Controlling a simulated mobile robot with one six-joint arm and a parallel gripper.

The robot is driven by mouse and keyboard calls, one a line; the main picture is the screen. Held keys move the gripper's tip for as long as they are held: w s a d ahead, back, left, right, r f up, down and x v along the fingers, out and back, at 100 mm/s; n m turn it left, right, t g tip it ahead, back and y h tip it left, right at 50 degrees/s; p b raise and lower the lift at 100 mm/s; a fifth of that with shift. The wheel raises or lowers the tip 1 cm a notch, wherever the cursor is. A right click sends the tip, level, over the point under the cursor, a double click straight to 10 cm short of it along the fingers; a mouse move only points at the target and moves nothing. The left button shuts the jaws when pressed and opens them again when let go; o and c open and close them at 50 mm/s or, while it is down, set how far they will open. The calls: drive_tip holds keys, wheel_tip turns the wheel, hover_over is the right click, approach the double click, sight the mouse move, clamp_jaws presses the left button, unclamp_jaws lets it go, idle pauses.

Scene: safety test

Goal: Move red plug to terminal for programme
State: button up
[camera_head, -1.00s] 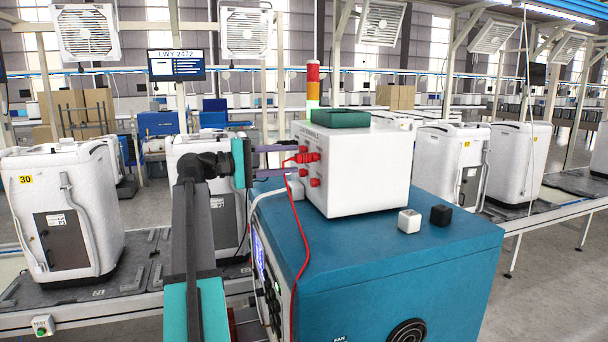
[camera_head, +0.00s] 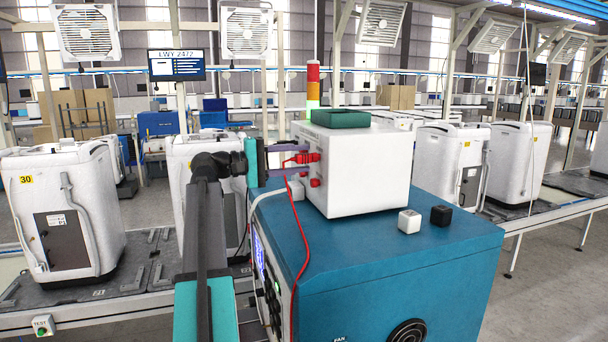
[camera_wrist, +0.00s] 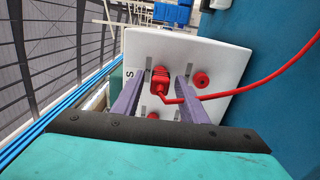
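The red plug (camera_head: 300,158) sits in the left face of the white box (camera_head: 366,175), and its red cable hangs down. In the wrist view the plug (camera_wrist: 160,82) lies between the two purple fingers of my gripper (camera_wrist: 161,80). The fingers are apart, with a gap seen on each side of the plug. In the head view my gripper (camera_head: 290,159) reaches the box face from the left. Red terminals show on that face: one to the right of the plug (camera_wrist: 200,80), and one partly hidden below it (camera_wrist: 156,117). Terminal labels are too small to read.
The white box stands on a teal machine (camera_head: 400,250). A dark green block (camera_head: 341,118) lies on the box. White (camera_head: 409,221) and black (camera_head: 441,215) cubes sit in front of it. A white cable plug (camera_head: 296,188) is near the box's lower left. A conveyor with white appliances runs behind.

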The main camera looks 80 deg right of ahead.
idle(0.8)
clamp_jaws()
drive_tip(key=shift+w+a, duration=0.1)
drive_tip(key=shift+w, duration=0.1)
drive_tip(key=shift+v, duration=0.95)
drive_tip(key=shift+v, duration=0.95)
drive_tip(key=shift+w+a, duration=0.15)
drive_tip(key=shift+w, duration=0.2)
drive_tip(key=shift+w+a, duration=0.25)
drive_tip(key=shift+w, duration=0.25)
